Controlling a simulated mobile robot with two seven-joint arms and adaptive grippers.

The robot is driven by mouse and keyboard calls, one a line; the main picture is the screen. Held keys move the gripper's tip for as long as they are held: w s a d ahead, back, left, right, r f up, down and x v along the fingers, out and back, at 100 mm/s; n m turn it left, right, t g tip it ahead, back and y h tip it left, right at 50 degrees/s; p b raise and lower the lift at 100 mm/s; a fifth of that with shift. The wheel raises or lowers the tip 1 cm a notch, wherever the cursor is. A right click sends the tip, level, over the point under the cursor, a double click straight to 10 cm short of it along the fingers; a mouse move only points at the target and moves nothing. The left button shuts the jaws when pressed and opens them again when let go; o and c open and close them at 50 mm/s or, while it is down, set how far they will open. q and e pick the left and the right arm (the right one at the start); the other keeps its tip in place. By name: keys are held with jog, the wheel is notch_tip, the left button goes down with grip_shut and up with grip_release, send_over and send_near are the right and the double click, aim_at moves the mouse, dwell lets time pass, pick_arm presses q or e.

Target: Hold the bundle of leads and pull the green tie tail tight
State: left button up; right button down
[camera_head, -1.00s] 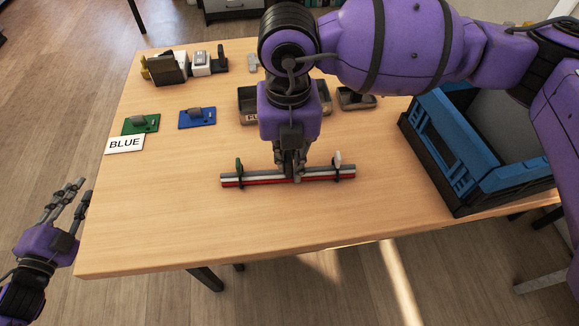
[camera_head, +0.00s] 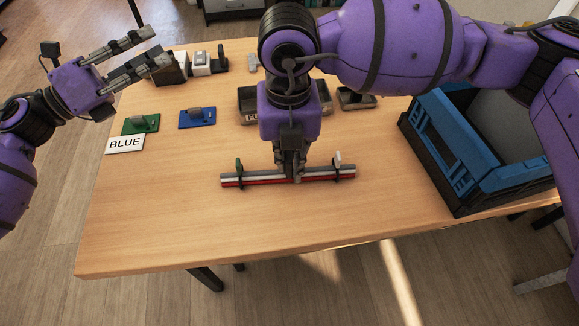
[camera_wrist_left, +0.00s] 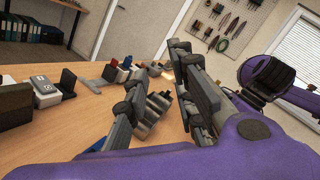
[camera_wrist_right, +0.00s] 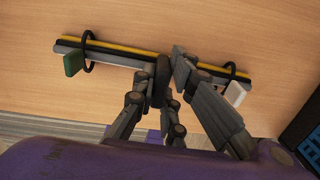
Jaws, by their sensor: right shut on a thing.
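The bundle of leads (camera_head: 318,175) lies across the front middle of the table, with grey, white and red strands facing the head camera. A yellow strand shows in the right wrist view (camera_wrist_right: 118,49). A green tie tail (camera_head: 239,164) stands up from a black loop at its left end. A white tie tail (camera_head: 338,158) stands at its right end. My right gripper (camera_head: 291,176) points down and is shut on the middle of the bundle. My left gripper (camera_head: 143,50) is open and empty, above the table's back left corner, well away from the green tail.
Grey trays (camera_head: 247,104) stand behind my right gripper. A blue and black crate (camera_head: 437,150) stands at the right. The table's front left is clear.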

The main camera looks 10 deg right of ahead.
pick_arm(q)
jog(key=s+d+r+m+g, duration=0.2)
jog(key=s+d+m+g, duration=0.1)
jog(key=d+m+g, duration=0.4)
jog(key=m+g+y, duration=0.2)
jog(key=m+y, duration=1.6)
jog(key=m, duration=0.7)
send_over(237, 162)
notch_tip(237, 162, down, 8)
jog(key=shift+d+r, duration=0.1)
jog(key=shift+r, duration=0.1)
jog(key=shift+f, duration=4.4)
jog(key=shift+c, duration=0.4)
